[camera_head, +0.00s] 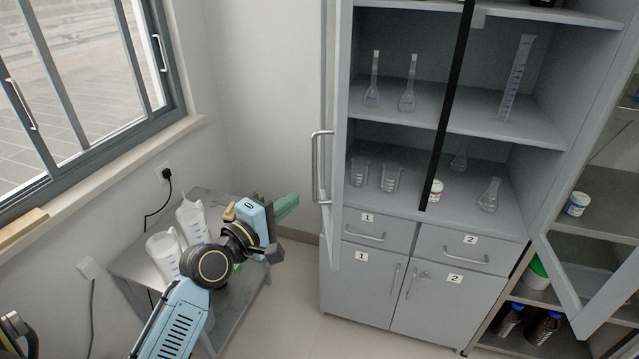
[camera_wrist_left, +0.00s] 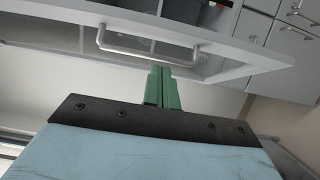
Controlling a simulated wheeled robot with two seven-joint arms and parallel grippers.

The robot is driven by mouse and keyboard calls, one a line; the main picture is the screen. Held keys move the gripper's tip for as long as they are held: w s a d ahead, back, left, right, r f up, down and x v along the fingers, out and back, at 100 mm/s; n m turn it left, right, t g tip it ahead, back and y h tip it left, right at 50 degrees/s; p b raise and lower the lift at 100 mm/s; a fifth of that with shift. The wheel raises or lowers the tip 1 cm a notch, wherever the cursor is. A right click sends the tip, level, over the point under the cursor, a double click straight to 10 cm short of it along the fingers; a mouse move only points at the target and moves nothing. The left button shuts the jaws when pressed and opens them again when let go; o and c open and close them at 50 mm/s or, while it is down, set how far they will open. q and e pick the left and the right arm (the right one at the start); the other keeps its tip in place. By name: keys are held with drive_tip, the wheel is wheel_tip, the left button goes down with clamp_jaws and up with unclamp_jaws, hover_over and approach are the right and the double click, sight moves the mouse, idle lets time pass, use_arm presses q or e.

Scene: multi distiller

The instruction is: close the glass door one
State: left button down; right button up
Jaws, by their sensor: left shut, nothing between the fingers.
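Glass door one (camera_head: 335,235) is the upper left door of the grey cabinet. It stands open, swung outward and seen nearly edge-on, with a metal handle (camera_head: 318,168). My left gripper (camera_head: 287,205) is to the left of the door, below the handle's height in the picture. Its green fingers are together and empty. In the left wrist view, the closed fingers (camera_wrist_left: 160,82) point at the door frame (camera_wrist_left: 225,62), just below the handle (camera_wrist_left: 150,50); I cannot tell whether they touch it. My right gripper is not in view.
Flasks, beakers and a cylinder (camera_head: 516,78) stand on the cabinet shelves. A grey side table (camera_head: 135,265) with white jugs (camera_head: 192,220) is beside my left arm. Another glass door (camera_head: 600,300) stands open at right. Floor before the cabinet is clear.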

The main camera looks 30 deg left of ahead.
use_arm(q)
drive_tip(key=w+d, duration=0.2)
drive_tip(key=w, duration=0.7)
drive_tip(key=shift+w+p, duration=0.25)
drive_tip(key=shift+p, duration=0.15)
